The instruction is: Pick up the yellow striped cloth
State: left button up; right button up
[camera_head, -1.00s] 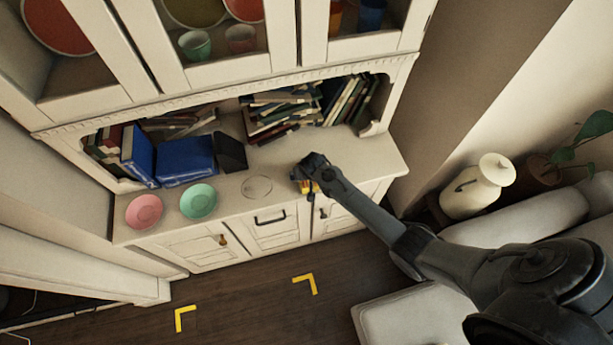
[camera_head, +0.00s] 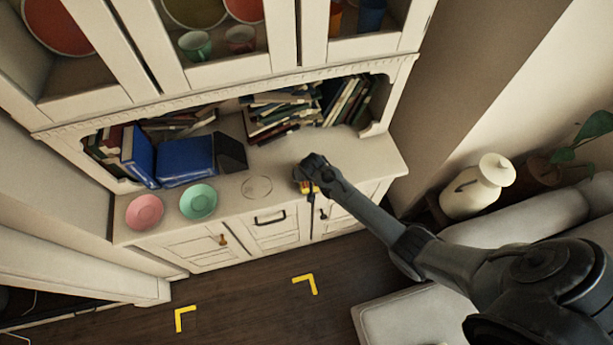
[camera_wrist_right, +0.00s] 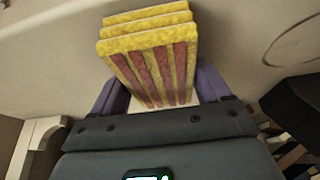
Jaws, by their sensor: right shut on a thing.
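The yellow striped cloth (camera_wrist_right: 150,62) is folded in layers, yellow with reddish-brown stripes, in the right wrist view. My right gripper (camera_wrist_right: 160,88) has its purple fingers on either side of the cloth and is shut on it. In the head view a small yellow part of the cloth (camera_head: 308,188) shows below my right gripper (camera_head: 309,184), at the front right of the cabinet counter. The rest of it is hidden there by the gripper. I cannot tell whether the cloth touches the counter. My left gripper is out of view.
A pink dish (camera_head: 145,211) and a green dish (camera_head: 198,201) stand on the left of the counter (camera_head: 228,189). Blue books (camera_head: 186,160) and piled books (camera_head: 285,118) stand behind. Shelves overhang the back. A cream jug (camera_head: 478,188) stands far right. The counter's right end is clear.

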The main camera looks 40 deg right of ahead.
jog(key=shift+r, duration=0.1)
jog(key=shift+r, duration=0.15)
jog(key=r, duration=0.2)
jog(key=s+r, duration=0.1)
jog(key=r, duration=0.1)
jog(key=shift+d+r+p, duration=0.1)
jog(key=shift+r+p, duration=0.25)
jog(key=s+d+r+p, duration=0.1)
jog(key=s+d+r, duration=0.1)
jog(key=s+r, duration=0.4)
jog(key=shift+s+d, duration=0.35)
jog(key=shift+s, duration=1.85)
jog(key=shift+r, duration=0.1)
